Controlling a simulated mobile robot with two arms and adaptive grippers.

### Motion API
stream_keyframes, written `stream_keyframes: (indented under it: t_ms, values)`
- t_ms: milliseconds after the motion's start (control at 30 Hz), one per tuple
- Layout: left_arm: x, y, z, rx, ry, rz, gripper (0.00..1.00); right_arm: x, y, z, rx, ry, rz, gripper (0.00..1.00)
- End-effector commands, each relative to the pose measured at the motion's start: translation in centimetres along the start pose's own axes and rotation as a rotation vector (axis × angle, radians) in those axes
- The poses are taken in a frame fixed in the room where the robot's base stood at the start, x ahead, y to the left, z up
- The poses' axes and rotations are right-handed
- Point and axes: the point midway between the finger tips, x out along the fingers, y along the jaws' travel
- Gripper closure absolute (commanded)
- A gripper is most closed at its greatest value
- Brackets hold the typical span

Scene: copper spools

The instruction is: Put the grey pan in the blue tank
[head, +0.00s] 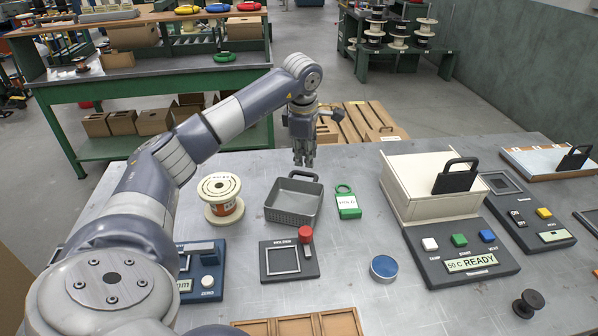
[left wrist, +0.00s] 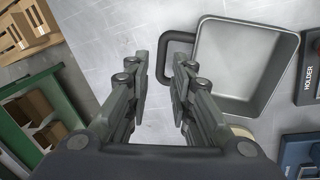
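The grey pan (head: 293,203) sits upright and empty on the metal bench, its loop handle pointing away to the back. My left gripper (head: 304,158) hangs above and just behind the pan, fingers down. In the left wrist view my left gripper (left wrist: 161,65) has a gap between its fingers and holds nothing. The pan (left wrist: 245,60) lies right of the fingers there, its dark handle near the right fingertip. No plainly blue tank shows. A cream box with a black handle (head: 432,180) stands on a "50 C READY" base. My right gripper is out of view.
A copper spool (head: 221,205) stands left of the pan and a green tag (head: 347,203) lies right of it. A holder block (head: 284,262) and blue disc (head: 384,267) are in front. A pale-blue-topped, wood-edged unit (head: 540,160) is at far right.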

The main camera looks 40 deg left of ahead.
Motion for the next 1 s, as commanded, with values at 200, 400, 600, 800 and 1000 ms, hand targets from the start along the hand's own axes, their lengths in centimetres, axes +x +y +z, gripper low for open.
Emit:
stream_keyframes:
  t_ms: [200, 400, 600, 800, 1000]
  values:
    - [1.8, -0.1, 0.0, 0.002, -0.002, 0.0, 0.79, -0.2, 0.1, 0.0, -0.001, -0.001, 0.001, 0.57]
    - [4.6, -0.5, -0.5, 0.002, -0.001, -0.004, 0.79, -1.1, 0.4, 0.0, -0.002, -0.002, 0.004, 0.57]
    - [6.5, -0.3, -0.4, 0.003, -0.003, 0.001, 0.79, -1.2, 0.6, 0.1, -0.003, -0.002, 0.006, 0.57]
    - [6.7, -0.3, -0.4, 0.003, -0.004, 0.002, 0.79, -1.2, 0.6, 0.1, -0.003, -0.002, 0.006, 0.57]
    - [6.7, -0.3, -0.4, 0.003, -0.004, 0.001, 1.0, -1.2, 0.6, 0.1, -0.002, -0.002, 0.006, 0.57]
